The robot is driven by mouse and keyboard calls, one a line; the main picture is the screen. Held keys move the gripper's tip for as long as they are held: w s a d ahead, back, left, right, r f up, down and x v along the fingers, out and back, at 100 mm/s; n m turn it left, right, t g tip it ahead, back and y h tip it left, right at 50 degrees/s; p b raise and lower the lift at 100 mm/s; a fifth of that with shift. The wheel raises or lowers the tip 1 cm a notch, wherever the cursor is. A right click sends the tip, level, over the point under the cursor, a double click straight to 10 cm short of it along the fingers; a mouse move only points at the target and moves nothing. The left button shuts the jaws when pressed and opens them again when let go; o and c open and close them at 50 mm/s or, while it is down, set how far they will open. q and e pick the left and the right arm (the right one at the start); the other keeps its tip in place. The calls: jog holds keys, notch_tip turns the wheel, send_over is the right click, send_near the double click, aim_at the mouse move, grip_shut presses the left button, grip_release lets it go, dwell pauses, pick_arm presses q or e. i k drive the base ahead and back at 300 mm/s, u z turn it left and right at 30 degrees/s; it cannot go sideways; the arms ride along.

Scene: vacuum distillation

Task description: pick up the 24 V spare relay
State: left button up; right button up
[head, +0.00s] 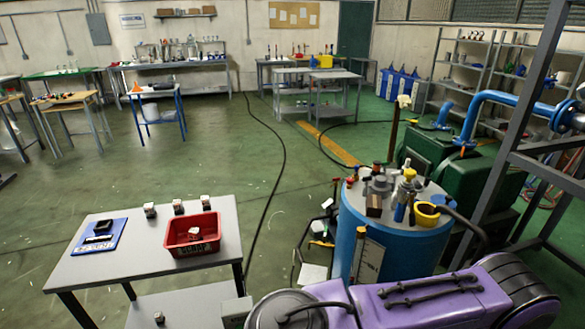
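Three small dark blocks with pale tops, relay-like, stand along the far edge of a grey table at the lower left: a left one (150,210), a middle one (178,206) and a right one (206,202). Their labels are too small to read, so I cannot tell which is the 24 V spare relay. A red bin (192,248) in front of them holds a pale small item (194,233) and something lettered or striped. Neither of my grippers shows in the head view.
The grey table (145,262) also bears a blue board (84,243) with a black device (99,231). A blue tank (395,245) with fittings stands to the right. A purple machine (420,308) fills the bottom right. A black cable (276,180) crosses the open green floor.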

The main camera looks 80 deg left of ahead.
aim_at(177, 205)
jog(key=k, duration=2.05)
jog(key=u, duration=0.55)
